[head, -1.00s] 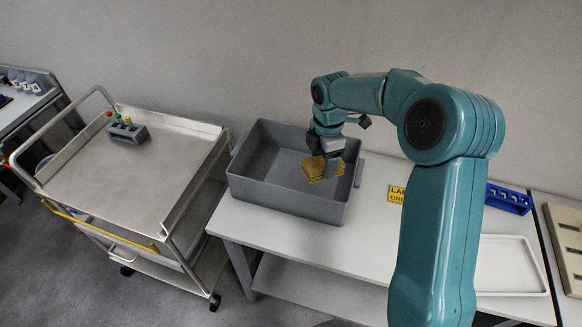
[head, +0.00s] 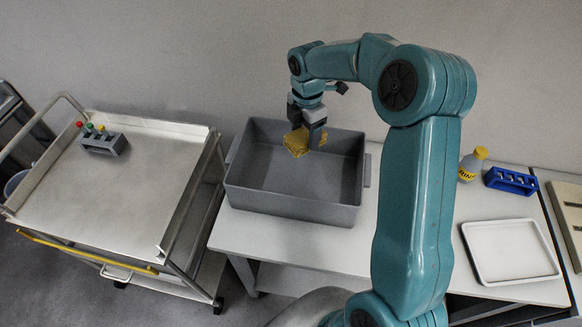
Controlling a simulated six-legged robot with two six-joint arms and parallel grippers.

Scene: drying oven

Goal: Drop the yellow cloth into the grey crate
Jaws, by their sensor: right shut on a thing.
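The grey crate (head: 290,209) stands on the left part of the white table. It is open at the top and its visible floor is bare. My right gripper (head: 310,142) is shut on the yellow cloth (head: 296,143), which is folded and hangs from the fingers. In the picture, the cloth lies over the back part of the crate's opening; its exact height above the floor is hard to tell. My left gripper is not in view.
A metal cart (head: 110,200) with a tube rack (head: 103,141) stands left of the table. To the right on the table are a bottle with a yellow cap (head: 471,166), a blue rack (head: 510,181) and a white tray (head: 508,250). A wall rises behind.

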